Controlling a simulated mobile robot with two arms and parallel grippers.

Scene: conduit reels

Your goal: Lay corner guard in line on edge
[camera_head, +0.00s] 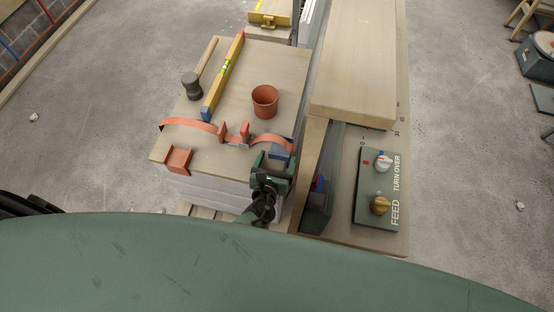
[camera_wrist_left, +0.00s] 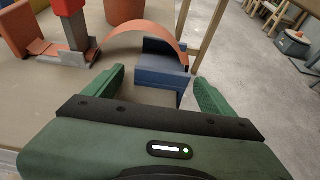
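A blue corner guard (camera_head: 281,151) sits at the right front corner of the board-topped stack (camera_head: 232,160), by the right end of an orange strap (camera_head: 187,123). In the left wrist view the blue guard (camera_wrist_left: 160,62) lies just beyond and between my fingertips, with the strap arching over it. My left gripper (camera_head: 272,166) is open, with visible gaps between its green fingers and the guard; part of the guard is hidden in the head view. An orange corner guard (camera_head: 178,160) lies at the stack's front left edge. My right gripper is not in view.
A strap buckle with red levers (camera_head: 240,133), a terracotta pot (camera_head: 264,101), a yellow level (camera_head: 224,75) and a mallet (camera_head: 194,84) lie on the stack. A wooden bench with a control panel (camera_head: 378,190) stands close on the right.

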